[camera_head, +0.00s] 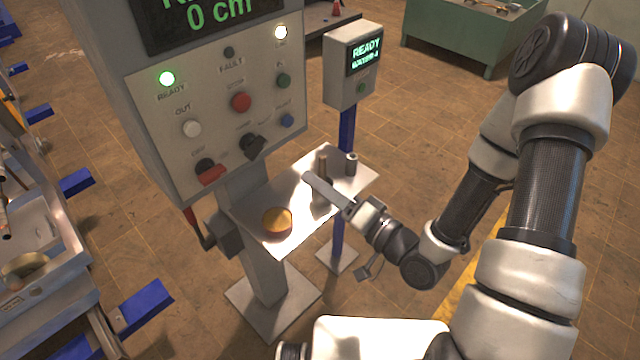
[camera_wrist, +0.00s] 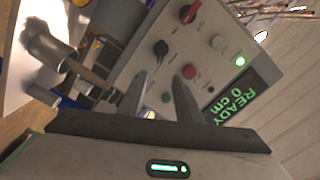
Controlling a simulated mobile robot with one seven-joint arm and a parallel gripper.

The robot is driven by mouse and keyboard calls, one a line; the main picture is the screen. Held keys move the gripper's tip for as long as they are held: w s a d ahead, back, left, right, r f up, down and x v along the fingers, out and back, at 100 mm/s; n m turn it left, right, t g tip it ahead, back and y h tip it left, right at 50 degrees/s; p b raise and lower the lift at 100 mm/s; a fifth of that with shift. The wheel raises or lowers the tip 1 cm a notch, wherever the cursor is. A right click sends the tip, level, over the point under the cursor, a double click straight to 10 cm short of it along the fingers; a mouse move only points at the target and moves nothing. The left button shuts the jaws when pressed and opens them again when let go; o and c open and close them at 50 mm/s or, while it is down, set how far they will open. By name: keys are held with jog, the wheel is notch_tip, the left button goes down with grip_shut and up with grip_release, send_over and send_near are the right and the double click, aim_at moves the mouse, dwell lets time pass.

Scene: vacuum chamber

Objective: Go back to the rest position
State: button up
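My gripper (camera_head: 310,179) is above a small metal shelf on the control column, its fingers pointing toward the column. In the wrist view my gripper (camera_wrist: 161,78) shows two fingers apart with nothing between them. The arm is bent, reaching in from the right. On the shelf (camera_head: 250,205) are a brown cylinder (camera_head: 321,160), a grey cylinder (camera_head: 351,165) and a round orange-yellow piece (camera_head: 277,220). The gripper partly overlaps the brown cylinder in the head view; whether they touch I cannot tell.
The control panel (camera_head: 220,120) has several knobs and buttons, a lit READY lamp and a "0 cm" display. A smaller READY box (camera_head: 345,85) stands behind the shelf. A green bin (camera_head: 455,40) is at the back, a metal bench (camera_head: 45,245) at left.

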dwell(0.3)
jog(key=w+d+n+g+h, duration=0.2)
jog(key=w+d+n+h, duration=0.2)
jog(key=w+d+h, duration=0.25)
jog(key=d+r+h, duration=0.6)
jog(key=d+r, duration=0.1)
jog(key=d, duration=0.3)
jog(key=s+d+r+m+g+h, duration=0.2)
jog(key=s+d+r+h, duration=0.15)
jog(key=s+r, duration=0.5)
jog(key=s+a+r+g+y, duration=0.1)
jog(key=s, duration=0.5)
jog(key=s+a+r+g+y, duration=0.1)
jog(key=s+r, duration=0.1)
jog(key=s, duration=0.4)
jog(key=shift+a, duration=0.4)
jog(key=shift+s, duration=0.1)
